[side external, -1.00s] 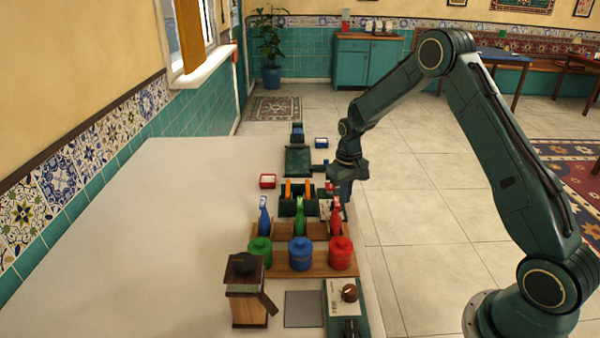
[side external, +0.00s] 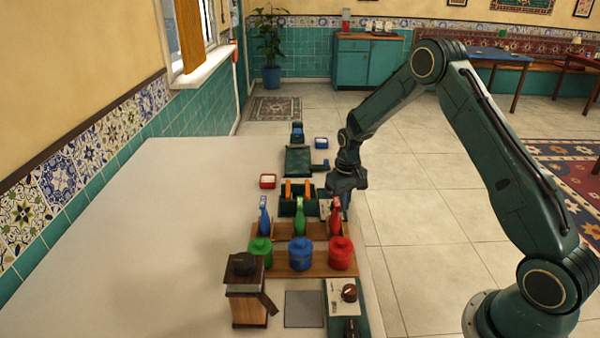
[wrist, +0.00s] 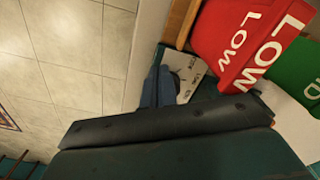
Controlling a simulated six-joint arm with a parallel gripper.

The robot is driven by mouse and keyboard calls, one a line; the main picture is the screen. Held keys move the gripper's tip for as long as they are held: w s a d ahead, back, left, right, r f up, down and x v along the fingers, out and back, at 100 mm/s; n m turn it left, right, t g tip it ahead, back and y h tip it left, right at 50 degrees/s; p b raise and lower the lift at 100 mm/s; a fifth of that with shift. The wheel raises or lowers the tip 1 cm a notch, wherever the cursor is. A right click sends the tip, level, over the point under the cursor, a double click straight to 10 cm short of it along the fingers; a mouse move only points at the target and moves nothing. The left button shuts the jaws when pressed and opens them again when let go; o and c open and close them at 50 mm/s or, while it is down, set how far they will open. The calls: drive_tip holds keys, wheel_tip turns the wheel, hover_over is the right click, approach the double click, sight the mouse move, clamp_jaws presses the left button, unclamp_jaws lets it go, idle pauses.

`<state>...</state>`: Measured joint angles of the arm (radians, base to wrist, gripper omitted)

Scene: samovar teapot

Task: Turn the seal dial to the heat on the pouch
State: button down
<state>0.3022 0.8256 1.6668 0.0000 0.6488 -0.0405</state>
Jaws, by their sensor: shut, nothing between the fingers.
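My gripper (side external: 346,203) is shut and empty, low at the right edge of the counter. In the wrist view its blue fingers (wrist: 158,88) are over the edge of a white lettered panel (wrist: 188,78). A dark rounded part beside the fingers may be the seal dial; the fingers and wrist hide much of it, so its setting is unreadable. A red pouch (wrist: 235,40) reading LOW stands close by, with a green pouch (wrist: 300,68) behind it, its lettering cut off. In the side view red (side external: 335,218), green (side external: 299,218) and blue (side external: 264,217) pouches stand in a row.
Green, blue (side external: 301,255) and red canisters stand on a wooden rack in front of the pouches. A wooden grinder (side external: 246,290) and another panel with a brown knob (side external: 349,293) are nearer. A dark unit with orange parts (side external: 297,190) is behind. The counter's left is clear.

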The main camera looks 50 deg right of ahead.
drive_tip(key=shift+w, duration=0.2)
idle(0.4)
drive_tip(key=shift+w+a, duration=0.15)
drive_tip(key=shift+a, duration=0.1)
idle(0.5)
drive_tip(key=shift+s+a, duration=0.1)
drive_tip(key=shift+s, duration=0.35)
wheel_tip(320, 180, up, 6)
idle(0.7)
drive_tip(key=shift+r, duration=0.1)
